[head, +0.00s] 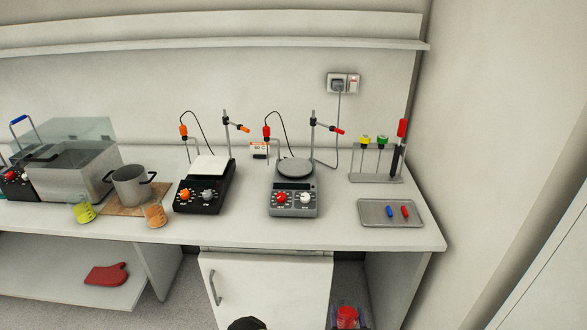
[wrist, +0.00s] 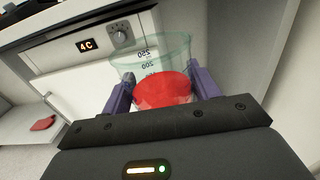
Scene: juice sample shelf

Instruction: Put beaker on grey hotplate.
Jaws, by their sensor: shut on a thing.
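My gripper (wrist: 162,95) is shut on a clear beaker (wrist: 155,72) with red liquid, its purple fingers on either side of the glass. In the head view the beaker (head: 346,317) shows low at the bottom edge, in front of the bench and below its top. The grey hotplate (head: 293,202) stands on the bench, with a round grey plate, a red knob and a light knob. Its plate (head: 295,168) is bare. The beaker is apart from it, below and nearer to me.
A black hotplate (head: 204,195) with a square white plate stands left of the grey one. Clamp stands (head: 314,140) and cabled probes rise behind them. A pot (head: 130,187), yellow beaker (head: 82,210) and orange beaker (head: 155,212) stand left. A tray (head: 390,222) and tube rack (head: 375,179) stand right.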

